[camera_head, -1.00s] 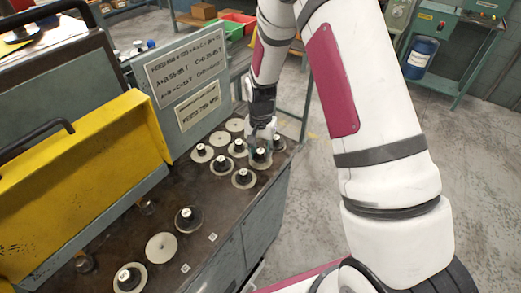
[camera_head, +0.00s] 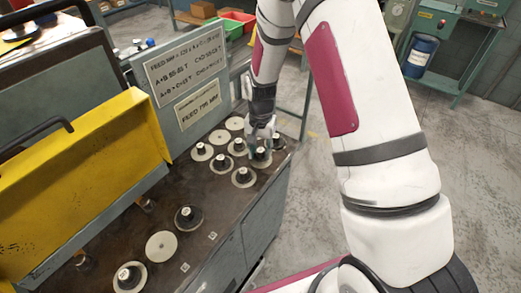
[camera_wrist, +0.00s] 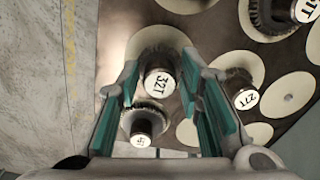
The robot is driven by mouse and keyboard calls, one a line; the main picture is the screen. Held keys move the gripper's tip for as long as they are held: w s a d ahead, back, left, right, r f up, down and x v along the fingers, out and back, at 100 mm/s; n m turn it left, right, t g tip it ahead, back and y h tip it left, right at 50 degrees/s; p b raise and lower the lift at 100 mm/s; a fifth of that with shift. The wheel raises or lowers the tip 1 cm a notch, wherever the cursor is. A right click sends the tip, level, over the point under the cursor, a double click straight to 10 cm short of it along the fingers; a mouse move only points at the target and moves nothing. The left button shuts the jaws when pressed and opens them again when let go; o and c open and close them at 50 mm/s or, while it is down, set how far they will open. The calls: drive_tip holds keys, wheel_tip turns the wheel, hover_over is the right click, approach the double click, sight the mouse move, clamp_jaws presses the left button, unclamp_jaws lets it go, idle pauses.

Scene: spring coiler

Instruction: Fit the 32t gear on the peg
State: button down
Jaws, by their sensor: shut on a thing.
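The 32t gear (camera_wrist: 162,80) shows in the wrist view as a black hub with a white "32T" cap over a pale disc. It is at the far end of the bench in the head view (camera_head: 262,156). My gripper (camera_wrist: 159,88) has its green-padded fingers on both sides of this hub and is shut on it. In the head view my gripper (camera_head: 262,143) points down over the gear, partly hiding it. Whether the gear is lifted cannot be told. Peg-like dark posts (camera_head: 147,204) stand near the yellow cover; which is the task's peg is unclear.
A "27T" gear (camera_wrist: 244,98) stands close right of my fingers, and a smaller gear (camera_wrist: 143,125) is close below. Several gears on pale discs crowd the bench end. A yellow cover (camera_head: 80,185) and sign panel (camera_head: 185,80) border the bench. A bare pale disc (camera_head: 161,246) lies nearer.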

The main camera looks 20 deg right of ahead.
drive_tip(key=shift+f, duration=0.45)
idle(0.4)
drive_tip(key=c, duration=1)
unclamp_jaws()
drive_tip(key=shift+c, duration=0.2)
drive_tip(key=shift+r, duration=0.1)
wheel_tip(320, 180, up, 25)
drive_tip(key=p, duration=0.3)
drive_tip(key=shift+p, duration=0.3)
